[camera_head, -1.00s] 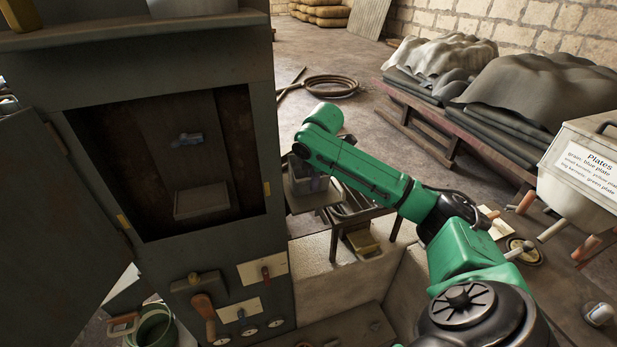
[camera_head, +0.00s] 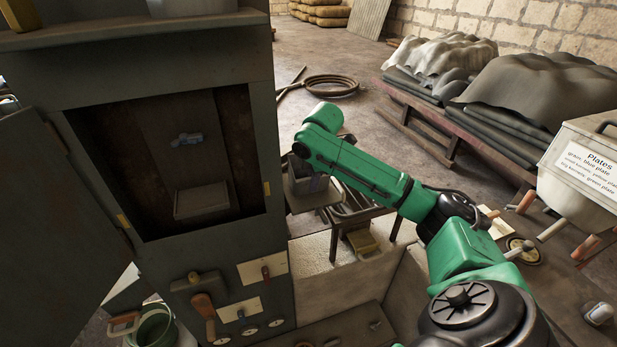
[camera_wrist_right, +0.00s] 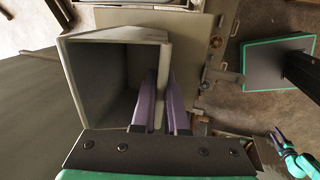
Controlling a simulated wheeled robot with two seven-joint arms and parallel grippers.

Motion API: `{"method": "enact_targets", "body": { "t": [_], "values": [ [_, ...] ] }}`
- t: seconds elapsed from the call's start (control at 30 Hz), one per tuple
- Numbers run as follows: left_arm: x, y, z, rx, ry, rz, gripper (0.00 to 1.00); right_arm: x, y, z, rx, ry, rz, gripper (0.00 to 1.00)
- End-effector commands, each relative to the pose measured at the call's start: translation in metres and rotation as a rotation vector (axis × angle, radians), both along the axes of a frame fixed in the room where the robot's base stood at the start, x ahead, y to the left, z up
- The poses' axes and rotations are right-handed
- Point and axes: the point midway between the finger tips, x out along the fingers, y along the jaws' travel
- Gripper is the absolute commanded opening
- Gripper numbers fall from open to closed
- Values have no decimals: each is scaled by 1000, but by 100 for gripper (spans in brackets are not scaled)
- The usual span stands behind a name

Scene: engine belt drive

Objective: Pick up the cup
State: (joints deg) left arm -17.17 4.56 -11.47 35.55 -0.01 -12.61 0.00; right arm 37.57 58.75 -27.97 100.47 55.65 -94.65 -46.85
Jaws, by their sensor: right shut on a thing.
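The cup (camera_head: 300,188) is a grey, square, box-like vessel with an open top, just right of the machine cabinet in the head view. In the right wrist view the cup (camera_wrist_right: 100,85) fills the left half, its dark inside showing. My right gripper (camera_wrist_right: 162,80) is shut on the cup's side wall, with one purple finger inside and one outside. In the head view my green right forearm largely hides this gripper (camera_head: 319,183). My left gripper is outside the head view. A small, distant green arm end at the right wrist view's lower right is too small to read.
The grey machine cabinet (camera_head: 190,57) stands close left of the cup, with an open bay. A low metal stand (camera_head: 365,215) and a pale block (camera_head: 330,262) are close by. A bench with covered sheets (camera_head: 440,125) stands farther right. Open floor lies behind.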

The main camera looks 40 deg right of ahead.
Motion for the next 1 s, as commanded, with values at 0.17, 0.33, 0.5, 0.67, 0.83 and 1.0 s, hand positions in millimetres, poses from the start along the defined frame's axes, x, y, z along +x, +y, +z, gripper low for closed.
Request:
{"method": "enact_targets", "body": {
  "t": [0.17, 0.33, 0.5, 0.67, 0.83, 1.0],
  "values": [
    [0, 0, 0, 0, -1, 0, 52, 0, 0, 0, 1, 0, 0, 0],
    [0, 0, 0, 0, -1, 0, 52, 0, 0, 0, 1, -1, 0, 0],
    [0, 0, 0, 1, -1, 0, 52, 0, 0, 0, 1, -1, 0, 0],
    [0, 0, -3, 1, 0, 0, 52, 1, 0, 7, 0, -3, 0, 0],
    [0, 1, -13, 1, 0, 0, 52, 2, 0, 41, 1, -11, 0, 0],
    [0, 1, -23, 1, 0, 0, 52, 2, 1, 112, 3, -13, 1, 0]
  ]
}}
